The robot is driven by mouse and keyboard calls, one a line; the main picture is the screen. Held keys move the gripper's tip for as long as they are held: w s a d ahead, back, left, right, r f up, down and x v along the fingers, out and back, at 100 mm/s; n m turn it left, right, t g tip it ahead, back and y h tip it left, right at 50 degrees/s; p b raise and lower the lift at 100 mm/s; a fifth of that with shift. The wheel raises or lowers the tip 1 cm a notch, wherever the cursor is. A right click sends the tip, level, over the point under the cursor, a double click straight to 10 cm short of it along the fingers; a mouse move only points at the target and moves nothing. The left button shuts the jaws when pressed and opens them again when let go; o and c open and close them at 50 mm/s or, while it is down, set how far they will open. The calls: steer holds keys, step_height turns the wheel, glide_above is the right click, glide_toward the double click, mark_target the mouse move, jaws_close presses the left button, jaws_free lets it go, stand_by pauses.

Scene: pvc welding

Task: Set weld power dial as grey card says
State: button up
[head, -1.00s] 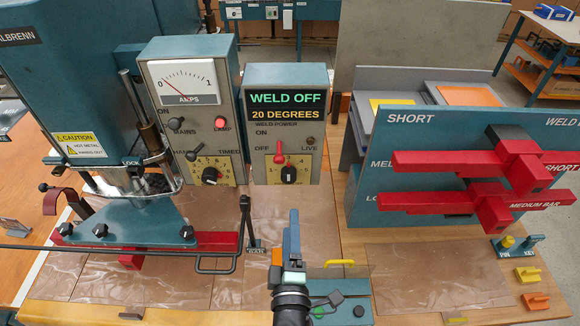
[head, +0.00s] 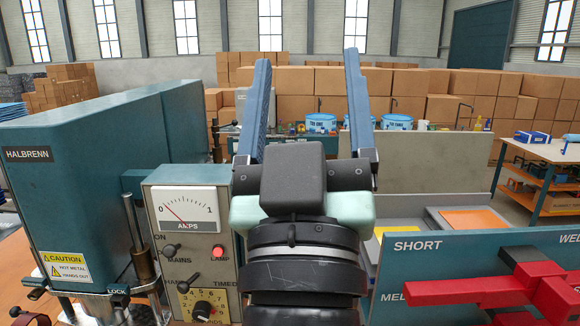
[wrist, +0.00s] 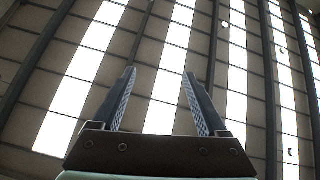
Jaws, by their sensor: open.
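My gripper (head: 308,105) is raised, pointing up, with its two blue fingers wide apart and nothing between them. It also shows in the wrist view (wrist: 158,100), open against the roof. In the head view my gripper and wrist hide the weld-power box with its dial, so the dial and its setting cannot be seen now. Left of my gripper stands the grey control panel with the amps meter (head: 186,211), needle towards the low end, a red lamp (head: 218,251) and a numbered timer dial (head: 203,309) at the bottom edge. No grey card can be made out.
The teal welding machine (head: 95,195) stands at the left. At the right is a teal rack board (head: 480,245) marked SHORT with red bars (head: 470,290). Behind are trays, a grey panel, a side table (head: 535,165) and stacked cartons (head: 290,85).

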steer(key=s+a+r+m+t+y, duration=0.1)
steer(key=s+r, duration=0.3)
steer(key=s, duration=0.1)
steer(key=shift+s+a+r, duration=0.15)
steer(key=shift+s+r, duration=0.05)
steer(key=shift+s, duration=0.05)
steer(key=shift+f, duration=0.15)
